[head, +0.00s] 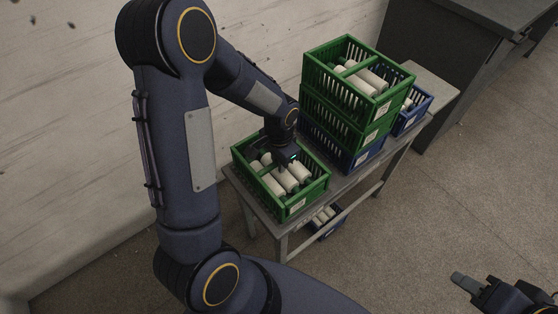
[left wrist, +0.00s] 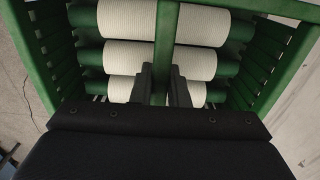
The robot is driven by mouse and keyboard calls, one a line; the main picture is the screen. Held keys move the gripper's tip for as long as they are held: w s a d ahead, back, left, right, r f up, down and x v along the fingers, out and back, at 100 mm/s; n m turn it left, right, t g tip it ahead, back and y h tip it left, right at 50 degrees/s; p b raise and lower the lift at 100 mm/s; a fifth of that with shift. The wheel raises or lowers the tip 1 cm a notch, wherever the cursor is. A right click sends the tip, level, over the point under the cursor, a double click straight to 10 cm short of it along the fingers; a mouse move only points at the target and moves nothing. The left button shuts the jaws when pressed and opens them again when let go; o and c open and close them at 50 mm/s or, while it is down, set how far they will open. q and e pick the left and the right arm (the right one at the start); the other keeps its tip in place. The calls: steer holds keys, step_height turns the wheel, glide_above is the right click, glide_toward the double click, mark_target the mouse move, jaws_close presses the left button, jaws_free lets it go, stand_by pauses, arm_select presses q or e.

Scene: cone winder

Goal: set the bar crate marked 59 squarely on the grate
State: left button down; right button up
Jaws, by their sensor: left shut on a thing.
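A green slatted crate (head: 262,203) with white cones in it sits at the near left end of a grey bench. Its label is too small to read, so I cannot tell whether it is 59. My left gripper (head: 287,163) reaches down into this crate. In the left wrist view my left gripper (left wrist: 165,85) is shut on the crate's green middle bar (left wrist: 167,30), one finger on each side, with white ribbed cones to both sides. My right gripper (head: 468,284) is at the bottom right, away from the crates, partly cut off. I cannot make out a grate.
Close behind the held crate, a stack has a green crate with cones (head: 335,88) on top, another green crate below and a blue one at the bottom. Another blue crate (head: 414,116) stands behind. Floor at right is clear.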

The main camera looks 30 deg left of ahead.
arm_select(q)
steer(key=shift+f, duration=0.2)
steer(key=c, duration=1.3)
jaws_free()
steer(key=shift+r+p, duration=0.65)
steer(key=shift+r, duration=3.45)
steer(key=s+d+r+n+t+h+p, duration=0.1)
steer(key=s+r+n+t+p, duration=0.1)
steer(key=s+r, duration=0.3)
steer(key=s+d+r+n+t+h+p, duration=0.1)
steer(key=s+r+n+p, duration=0.1)
steer(key=s+r, duration=0.4)
steer(key=s+d+r+n+t+h+p, duration=0.1)
steer(key=s+r+p, duration=0.3)
steer(key=r, duration=0.5)
steer(key=shift+s+d+r+n+t+h+p, duration=0.15)
steer(key=shift+s+d+n+t+h+p, duration=0.3)
steer(key=shift+s+t, duration=0.45)
